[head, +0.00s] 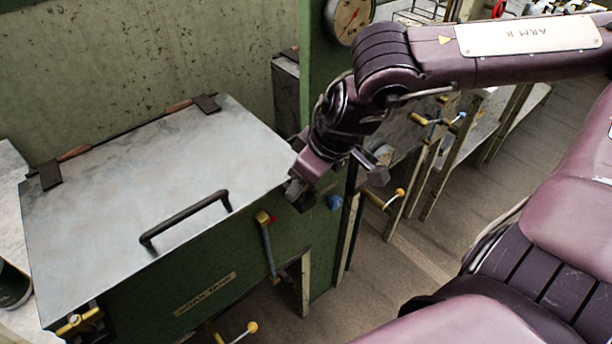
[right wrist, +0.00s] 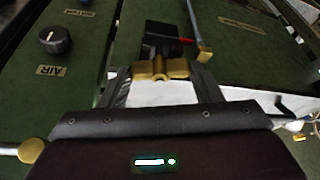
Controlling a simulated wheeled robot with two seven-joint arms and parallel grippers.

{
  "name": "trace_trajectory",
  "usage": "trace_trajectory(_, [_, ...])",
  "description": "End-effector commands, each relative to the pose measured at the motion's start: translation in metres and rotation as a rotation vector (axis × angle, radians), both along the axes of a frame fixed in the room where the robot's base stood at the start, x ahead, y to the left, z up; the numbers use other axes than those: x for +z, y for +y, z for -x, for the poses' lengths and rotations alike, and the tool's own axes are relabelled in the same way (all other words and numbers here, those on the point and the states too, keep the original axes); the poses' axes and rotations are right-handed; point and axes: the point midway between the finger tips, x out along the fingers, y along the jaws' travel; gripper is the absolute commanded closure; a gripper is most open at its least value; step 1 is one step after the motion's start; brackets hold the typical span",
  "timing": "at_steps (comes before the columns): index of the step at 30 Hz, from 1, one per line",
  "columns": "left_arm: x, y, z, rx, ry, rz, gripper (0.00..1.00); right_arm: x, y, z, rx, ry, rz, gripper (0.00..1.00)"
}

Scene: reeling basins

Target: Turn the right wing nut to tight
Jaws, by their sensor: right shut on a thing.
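The right wing nut (right wrist: 160,70) is brass and sits between the fingers of my right gripper (right wrist: 161,84) in the right wrist view, its wings spread sideways across the picture. The gripper is shut on it. In the head view my right gripper (head: 297,190) is at the right front corner of the tank lid (head: 150,180) and hides the nut. A dark block (right wrist: 160,38) with a red mark (right wrist: 186,41) lies just beyond the nut. The left wing nut (head: 77,322) is brass, at the lid's front left corner. My left gripper is not in view.
The lid is closed and has a dark handle (head: 185,218). A lever with a yellow end (head: 264,217) is on the tank front. Floor is open to the right.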

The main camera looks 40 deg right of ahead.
Motion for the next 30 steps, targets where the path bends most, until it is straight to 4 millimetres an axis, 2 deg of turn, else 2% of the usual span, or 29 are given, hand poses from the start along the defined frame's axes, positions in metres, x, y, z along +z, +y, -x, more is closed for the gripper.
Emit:
trace_trajectory(12, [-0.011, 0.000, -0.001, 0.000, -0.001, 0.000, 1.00, 0.000, 0.001, -0.001, -0.262, -0.003, 0.003, 0.65])
trace_trajectory(30, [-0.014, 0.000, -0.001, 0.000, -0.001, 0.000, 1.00, 0.001, 0.002, -0.001, -0.338, -0.003, -0.002, 0.65])
